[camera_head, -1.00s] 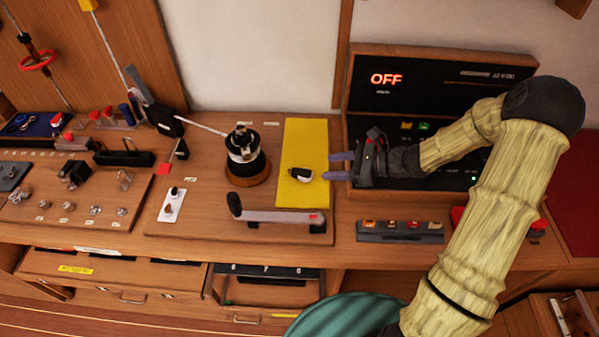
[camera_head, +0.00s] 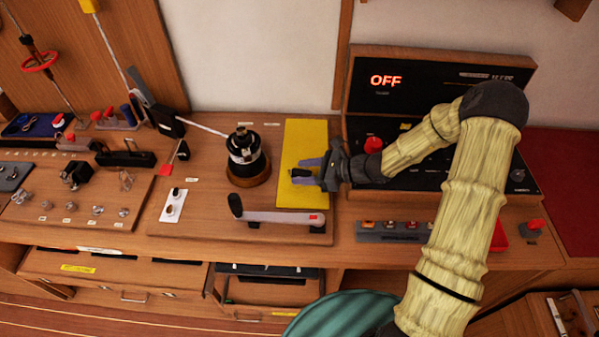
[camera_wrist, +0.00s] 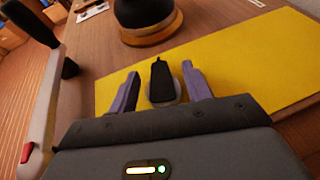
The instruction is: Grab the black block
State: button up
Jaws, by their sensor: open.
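The black block (camera_wrist: 161,80) sits on the yellow mat (camera_wrist: 240,55), with a pale rounded part at its near end. In the wrist view it lies between the two purple-grey fingers of my gripper (camera_wrist: 162,92), with a gap to each finger. In the head view the block (camera_head: 299,173) shows small and partly covered between the fingers of my gripper (camera_head: 306,170), over the yellow mat (camera_head: 306,135). My gripper is open around the block. Contact with the fingers is not visible.
A black round device on a wooden base (camera_head: 246,160) stands left of the mat. A long lever handle (camera_head: 275,217) lies in front of the mat. A control panel reading OFF (camera_head: 430,85) stands behind my arm. A row of switches (camera_head: 395,231) is at the front right.

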aim_at(301, 172)
jog(key=shift+x, duration=0.75)
jog(key=c, duration=0.8)
jog(key=shift+r, duration=0.15)
notch_tip(301, 172, up, 10)
jog(key=shift+f, duration=0.1)
